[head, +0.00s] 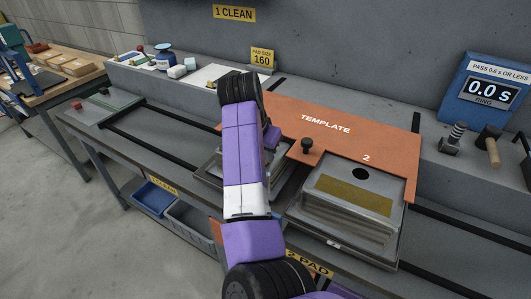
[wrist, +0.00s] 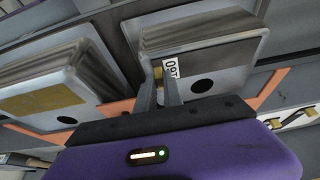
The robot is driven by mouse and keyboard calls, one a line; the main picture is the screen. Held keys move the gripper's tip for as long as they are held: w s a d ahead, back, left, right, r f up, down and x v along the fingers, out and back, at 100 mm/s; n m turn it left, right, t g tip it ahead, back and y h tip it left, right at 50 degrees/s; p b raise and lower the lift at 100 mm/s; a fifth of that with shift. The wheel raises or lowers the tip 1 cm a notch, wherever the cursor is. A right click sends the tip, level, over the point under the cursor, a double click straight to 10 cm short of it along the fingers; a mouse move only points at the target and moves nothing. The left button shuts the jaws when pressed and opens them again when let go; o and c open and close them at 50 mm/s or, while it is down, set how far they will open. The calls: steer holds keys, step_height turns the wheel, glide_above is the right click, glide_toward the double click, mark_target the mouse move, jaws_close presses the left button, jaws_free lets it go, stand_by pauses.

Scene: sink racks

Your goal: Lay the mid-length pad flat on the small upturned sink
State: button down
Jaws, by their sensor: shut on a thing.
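My gripper (wrist: 160,90) is shut on a narrow golden pad (wrist: 158,72), which carries a white label with digits. Only a little of the pad shows between the fingers. Gripper and pad are over or close to one upturned steel sink (wrist: 205,42); I cannot tell whether they touch it. In the head view this sink (head: 206,170) is mostly hidden behind my arm, as are the fingers. A second upturned sink (head: 318,215) stands to its right, with an olive-gold pad (head: 352,196) flat on top; it is at left in the wrist view (wrist: 85,75).
An orange template (head: 380,135) borders the sinks, with a black knob (head: 307,146) upright on it. A sign (head: 262,57) reads pad size 160. A blue timer (head: 490,90) and tools stand at right. Bottles and blocks are on the back ledge at left. Dark rails (head: 150,145) cross the bench.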

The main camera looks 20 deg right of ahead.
steer(key=c, duration=1.4)
jaws_free()
steer(key=shift+o, duration=0.3)
steer(key=shift+f, duration=0.1)
steer(key=o, duration=0.5)
steer(key=shift+r+p, duration=3.25)
steer(key=shift+r, duration=0.35)
